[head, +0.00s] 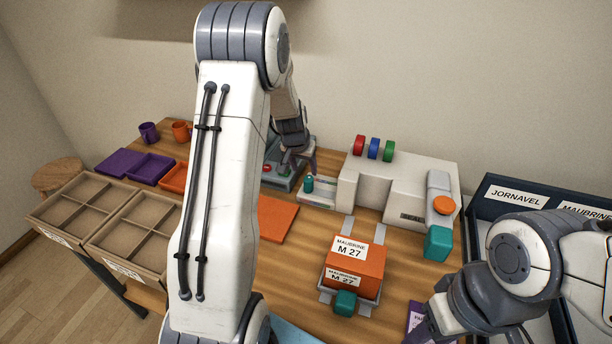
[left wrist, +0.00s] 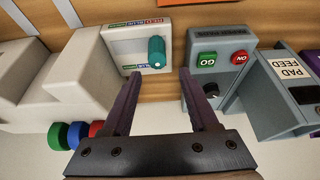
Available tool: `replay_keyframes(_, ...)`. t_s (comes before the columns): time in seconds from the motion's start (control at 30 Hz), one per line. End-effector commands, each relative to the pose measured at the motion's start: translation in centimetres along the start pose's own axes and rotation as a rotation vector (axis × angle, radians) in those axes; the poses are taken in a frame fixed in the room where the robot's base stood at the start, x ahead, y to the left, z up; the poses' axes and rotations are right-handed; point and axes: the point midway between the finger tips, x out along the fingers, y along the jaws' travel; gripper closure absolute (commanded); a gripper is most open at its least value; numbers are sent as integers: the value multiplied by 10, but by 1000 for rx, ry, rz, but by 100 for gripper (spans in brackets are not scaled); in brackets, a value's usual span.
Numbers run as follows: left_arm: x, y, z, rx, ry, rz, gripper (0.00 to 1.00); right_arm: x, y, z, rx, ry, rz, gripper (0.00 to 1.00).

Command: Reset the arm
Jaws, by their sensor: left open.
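My left arm rises through the middle of the head view, and its gripper (head: 298,158) hangs at the back of the table, beside the grey control box. In the left wrist view the same gripper (left wrist: 162,75) has its two dark purple fingers spread apart with nothing between them. Ahead of the fingers are a teal knob (left wrist: 156,52) on the white machine and the grey control box (left wrist: 220,66) with its green GO and red ON buttons. My right arm is at the lower right of the head view; its fingers are mostly hidden near the table's front.
The white press (head: 390,190) carries red, green and blue wheels. An orange MAUBRINE M 27 box (head: 357,262) sits in front of it. Partitioned trays (head: 130,225), purple trays (head: 150,168) and two mugs (head: 180,132) are left. A dark labelled rack (head: 480,212) is right. A PAD FEED unit (left wrist: 290,90) stands beside the control box.

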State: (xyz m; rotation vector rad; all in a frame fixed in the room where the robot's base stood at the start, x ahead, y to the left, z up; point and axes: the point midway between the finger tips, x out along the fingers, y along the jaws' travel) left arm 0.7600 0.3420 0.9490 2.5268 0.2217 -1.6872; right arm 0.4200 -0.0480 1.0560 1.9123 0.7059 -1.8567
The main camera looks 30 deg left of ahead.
Motion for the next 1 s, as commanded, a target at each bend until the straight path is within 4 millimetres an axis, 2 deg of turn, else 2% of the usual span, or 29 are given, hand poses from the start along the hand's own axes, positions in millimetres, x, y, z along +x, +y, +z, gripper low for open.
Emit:
replay_keyframes(0.1, -16, 0, -1, -1, 2, 0, 40, 2, 0, 0, 0, 0, 0, 50)
replay_keyframes(0.23, -24, 0, 0, -1, -1, 0, 40, 2, 0, 0, 0, 0, 0, 50)
replay_keyframes(0.77, -25, 1, 0, 1, -1, 1, 40, 2, 0, 0, 0, 0, 0, 50)
replay_keyframes(0.87, -32, 17, 2, 23, -7, 15, 40, 2, 0, 0, 0, 0, 0, 50)
replay_keyframes(0.97, -50, 58, 12, 82, -27, 51, 40, 2, 0, 0, 0, 0, 0, 50)
replay_keyframes(1.0, -61, 80, 20, 114, -41, 71, 40, 2, 0, 0, 0, 0, 0, 50)
